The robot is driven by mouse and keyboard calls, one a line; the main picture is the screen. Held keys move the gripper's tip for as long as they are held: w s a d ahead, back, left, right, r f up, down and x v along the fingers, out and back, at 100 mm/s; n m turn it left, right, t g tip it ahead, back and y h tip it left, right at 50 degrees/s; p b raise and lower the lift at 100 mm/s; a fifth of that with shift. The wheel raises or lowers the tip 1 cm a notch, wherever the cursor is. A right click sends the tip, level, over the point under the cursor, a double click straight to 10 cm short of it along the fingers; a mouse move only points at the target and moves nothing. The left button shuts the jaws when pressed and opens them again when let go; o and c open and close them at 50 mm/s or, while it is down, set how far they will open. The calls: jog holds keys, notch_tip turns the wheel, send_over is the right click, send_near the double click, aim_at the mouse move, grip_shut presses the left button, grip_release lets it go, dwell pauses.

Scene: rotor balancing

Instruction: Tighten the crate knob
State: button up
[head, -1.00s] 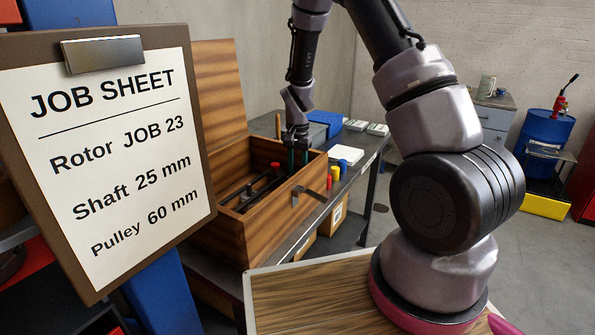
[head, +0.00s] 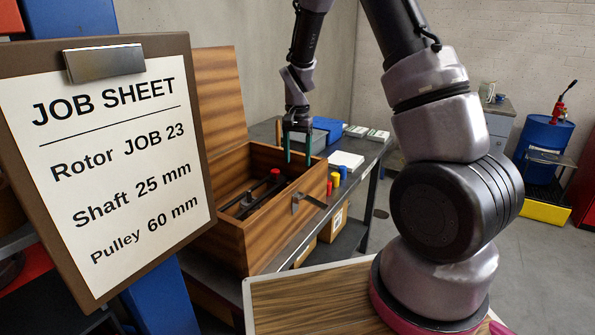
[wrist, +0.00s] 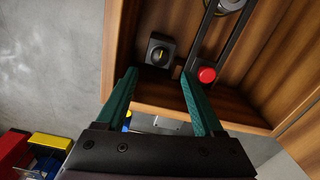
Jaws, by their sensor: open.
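The open wooden crate (head: 277,228) stands on the bench with its lid raised. Inside it a red knob (head: 275,171) sits on a black fixture; the red knob (wrist: 206,75) also shows in the wrist view, right of the fingertips. A small black block with a round, yellow-marked top (wrist: 160,50) lies beyond the gap between the fingers. I cannot tell which of these is the crate knob. My gripper (head: 298,160) is open and empty, pointing down above the crate's far end. Its green fingers (wrist: 158,76) touch neither knob as far as I can see.
The job sheet clipboard (head: 108,160) fills the left of the head view. Red, yellow and blue pegs (head: 336,180) and a white pad (head: 346,160) lie beside the crate. A blue box (head: 327,127) is behind my gripper. The crate's walls and raised lid (head: 220,95) are close obstacles.

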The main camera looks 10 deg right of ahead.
jog(key=shift+r, duration=1.8)
jog(key=s+d+r+n+t+y, duration=0.15)
jog(key=s+r, duration=0.25)
jog(key=r, duration=0.4)
jog(key=s+d+r+m+t, duration=0.1)
jog(key=s+d+r+t, duration=0.1)
jog(key=s+r, duration=0.45)
jog(key=s+d+r+n+t, duration=0.1)
jog(key=s+r+t, duration=0.1)
jog(key=s+r, duration=0.3)
jog(key=s+d+r+n+t, duration=0.1)
jog(key=s+r, duration=0.4)
jog(key=s, duration=0.5)
jog(key=shift+r+t, duration=0.35)
jog(key=shift+y, duration=0.25)
